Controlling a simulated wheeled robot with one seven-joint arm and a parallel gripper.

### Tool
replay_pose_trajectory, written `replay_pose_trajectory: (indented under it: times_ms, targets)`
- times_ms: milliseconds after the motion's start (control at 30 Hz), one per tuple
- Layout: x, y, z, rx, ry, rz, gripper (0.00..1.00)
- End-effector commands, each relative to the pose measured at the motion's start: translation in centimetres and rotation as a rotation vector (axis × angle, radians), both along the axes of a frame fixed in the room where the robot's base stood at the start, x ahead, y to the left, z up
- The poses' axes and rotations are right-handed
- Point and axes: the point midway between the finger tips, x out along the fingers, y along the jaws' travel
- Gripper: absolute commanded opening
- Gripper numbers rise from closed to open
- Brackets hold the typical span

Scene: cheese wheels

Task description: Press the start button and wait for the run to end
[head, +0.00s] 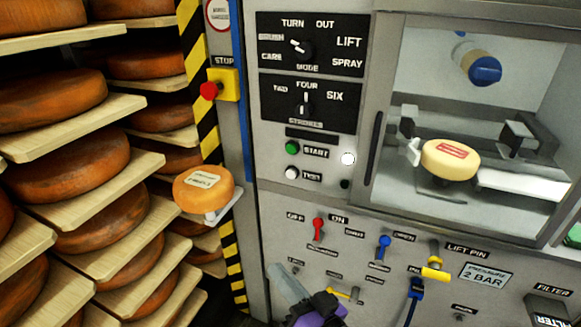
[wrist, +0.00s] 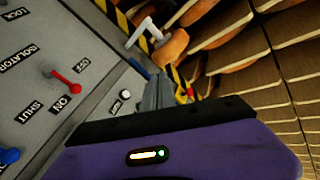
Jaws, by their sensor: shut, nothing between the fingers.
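The green start button (head: 292,147) is on the machine's front panel, left of its START label. A white button (head: 292,173) marked TEST sits just below it. My gripper (head: 287,283), with a purple body, is at the bottom of the head view, in front of the lower panel and below both buttons, apart from them. In the wrist view its grey fingers (wrist: 157,92) are together and empty. A white button also shows there (wrist: 125,94), left of the fingers. I cannot make out the start button in the wrist view. A white round lamp (head: 348,158) is right of START.
A windowed chamber holds a labelled cheese (head: 449,160). Another cheese (head: 203,188) sits on a small support left of the machine, near racks of cheese wheels. A red stop knob (head: 209,90), a red lever (head: 318,229) and a blue lever (head: 383,246) stick out.

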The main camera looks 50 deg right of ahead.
Motion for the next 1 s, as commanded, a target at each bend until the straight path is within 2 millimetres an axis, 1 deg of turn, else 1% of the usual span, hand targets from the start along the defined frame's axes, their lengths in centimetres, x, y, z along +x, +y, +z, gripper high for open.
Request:
replay_pose_trajectory:
  times_ms: [33, 100, 167, 200, 300, 400, 500, 600, 733, 1000]
  targets:
    - [2.1, -1.2, 0.4, 0.033, -0.042, -0.022, 0.00]
    - [4.5, -2.8, 1.4, 0.090, -0.089, -0.053, 0.00]
    - [6.4, -4.2, 2.5, 0.139, -0.132, -0.077, 0.00]
    - [7.6, -5.2, 3.3, 0.171, -0.160, -0.092, 0.00]
    - [10.1, -7.5, 5.4, 0.244, -0.228, -0.127, 0.00]
    - [11.9, -9.4, 7.4, 0.304, -0.285, -0.153, 0.00]
    - [12.9, -10.8, 8.9, 0.347, -0.327, -0.170, 0.00]
    - [13.5, -11.5, 9.8, 0.371, -0.349, -0.179, 0.00]
    - [13.7, -11.8, 10.2, 0.384, -0.358, -0.183, 0.00]
    - [13.7, -11.8, 10.2, 0.383, -0.357, -0.182, 0.00]
